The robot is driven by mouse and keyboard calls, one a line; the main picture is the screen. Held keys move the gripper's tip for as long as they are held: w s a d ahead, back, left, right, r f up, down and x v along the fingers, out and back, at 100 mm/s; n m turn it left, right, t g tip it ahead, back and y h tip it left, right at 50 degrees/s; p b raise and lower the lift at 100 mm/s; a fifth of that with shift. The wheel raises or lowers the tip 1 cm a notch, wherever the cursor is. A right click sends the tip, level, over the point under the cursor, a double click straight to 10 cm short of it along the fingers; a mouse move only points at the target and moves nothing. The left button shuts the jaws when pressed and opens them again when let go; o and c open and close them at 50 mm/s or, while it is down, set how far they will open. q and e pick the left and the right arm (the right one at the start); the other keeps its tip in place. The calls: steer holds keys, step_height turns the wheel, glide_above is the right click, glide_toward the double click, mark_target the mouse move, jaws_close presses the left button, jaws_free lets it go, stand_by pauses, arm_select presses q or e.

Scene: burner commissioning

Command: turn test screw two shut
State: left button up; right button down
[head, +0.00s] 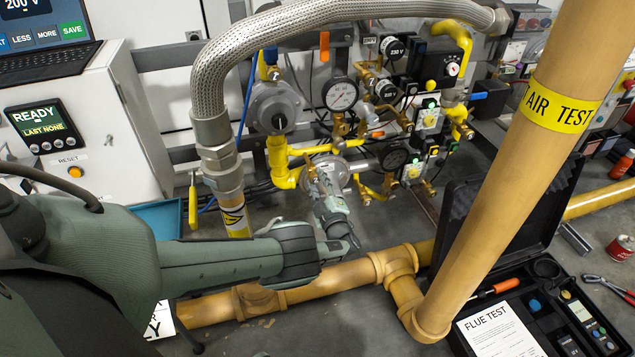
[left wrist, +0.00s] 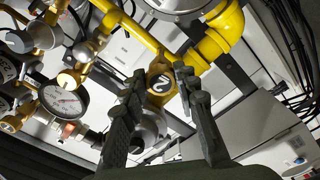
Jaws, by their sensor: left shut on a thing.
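Test screw two belongs to the yellow-brass fitting with the round "2" tag (left wrist: 160,84), seen between my fingers in the left wrist view. My left gripper (head: 323,188) reaches in from the lower left to the yellow gas train in the head view. In the left wrist view my left gripper (left wrist: 160,80) has one finger on each side of the tagged fitting and is shut on it. The screw's own head is mostly hidden, so how far it is turned cannot be told. My right gripper is not in view.
A pressure gauge (head: 340,94) and a braided hose (head: 330,18) are close above the gripper. A thick tan pipe (head: 525,150) stands at the right. An open black case (head: 545,270) lies at lower right. The panel (head: 43,126) reads READY, LAST NONE.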

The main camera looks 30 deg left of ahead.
arm_select(q)
steer(key=shift+s+m, duration=0.1)
steer(key=shift+m, duration=0.9)
steer(key=o, duration=1.2)
steer(key=shift+c, duration=0.2)
